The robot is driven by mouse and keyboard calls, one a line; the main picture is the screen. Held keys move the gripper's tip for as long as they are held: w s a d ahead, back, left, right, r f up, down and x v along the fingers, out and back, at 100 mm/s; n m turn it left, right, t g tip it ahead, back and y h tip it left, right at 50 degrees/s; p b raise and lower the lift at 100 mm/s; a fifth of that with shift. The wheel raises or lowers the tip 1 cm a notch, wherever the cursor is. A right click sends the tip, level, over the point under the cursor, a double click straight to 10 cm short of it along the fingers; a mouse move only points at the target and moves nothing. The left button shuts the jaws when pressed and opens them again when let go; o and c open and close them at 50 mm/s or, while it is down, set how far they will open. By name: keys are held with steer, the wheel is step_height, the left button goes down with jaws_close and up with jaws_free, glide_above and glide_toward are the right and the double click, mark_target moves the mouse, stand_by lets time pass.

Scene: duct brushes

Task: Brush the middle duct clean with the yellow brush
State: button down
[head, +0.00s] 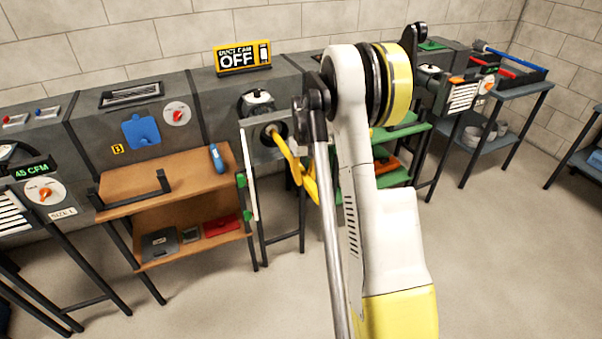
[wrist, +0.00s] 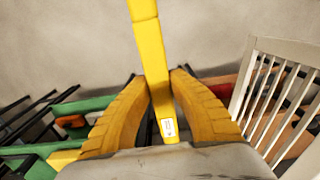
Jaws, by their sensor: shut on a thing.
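The yellow brush (head: 285,150) shows as a yellow handle that runs from the dark round opening of the middle duct (head: 275,132) down and right to my gripper (head: 309,183). Its bristle end does not show; the far end of the handle meets the opening, and I cannot tell how deep it reaches. In the wrist view my gripper (wrist: 157,78) is shut on the yellow handle (wrist: 148,45), which passes between both fingers. A small white label is near the handle's lower end. My arm hides part of the duct's right side.
A white slatted grille (wrist: 275,90) stands close on the right in the wrist view. In the head view it hangs edge-on as an open cover (head: 250,172) left of the opening. A wooden shelf (head: 190,180) is left, green shelves (head: 400,129) right. The floor in front is clear.

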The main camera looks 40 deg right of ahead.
mark_target(316, 191)
steer(key=shift+s+a+b, duration=0.1)
steer(key=shift+s+a, duration=0.2)
steer(key=shift+s, duration=1)
steer(key=shift+s+a+b, duration=0.15)
steer(key=shift+s+a, duration=0.2)
steer(key=shift+s, duration=1)
steer(key=shift+s+a+b, duration=0.1)
steer(key=shift+s+a, duration=0.2)
steer(key=shift+s, duration=1)
steer(key=w+d, duration=0.1)
steer(key=w, duration=0.4)
steer(key=w+d, duration=0.1)
steer(key=w, duration=0.5)
steer(key=w+d, duration=0.2)
steer(key=w, duration=0.3)
steer(key=shift+w+p, duration=0.2)
steer(key=shift+p, duration=0.15)
steer(key=shift+s, duration=0.1)
steer(key=s+a+b, duration=0.1)
steer(key=s+a, duration=0.2)
steer(key=s, duration=1.2)
steer(key=s+a+b, duration=0.1)
steer(key=s+a, duration=0.3)
steer(key=s, duration=1.2)
steer(key=shift+a, duration=0.25)
